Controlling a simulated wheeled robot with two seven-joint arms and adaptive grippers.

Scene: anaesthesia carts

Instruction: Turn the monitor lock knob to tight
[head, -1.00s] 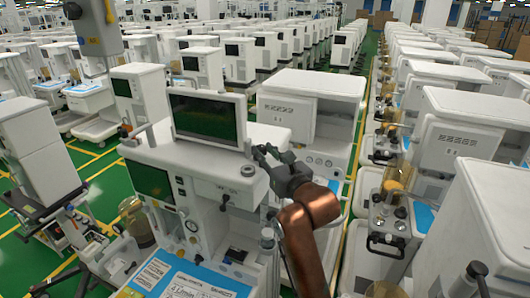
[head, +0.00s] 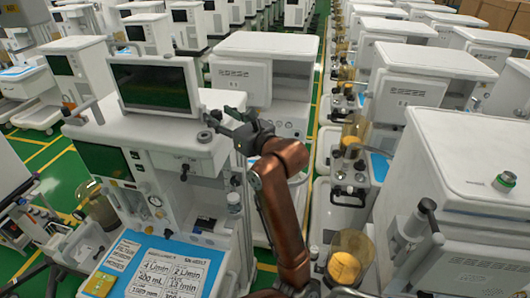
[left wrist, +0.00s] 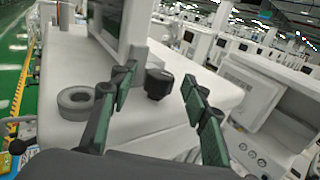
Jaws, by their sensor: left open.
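The monitor (head: 155,87) stands on top of the anaesthesia cart (head: 170,138), its dark screen facing the front. In the left wrist view, the black lock knob (left wrist: 158,84) sits low beside the monitor's post (left wrist: 135,30). My left gripper (head: 224,116) is open at the right end of the cart top. In the left wrist view its fingers (left wrist: 158,78) appear on either side of the knob, with gaps on both sides. I cannot tell whether the fingertips reach the knob's depth. In the head view the knob is too small to make out surely. My right gripper is out of view.
A grey ring-shaped part (left wrist: 76,100) lies on the cart top left of the knob; it also shows in the head view (head: 204,136). Another white cart (head: 268,70) stands close behind. A row of carts (head: 440,165) fills the right, beyond a narrow aisle.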

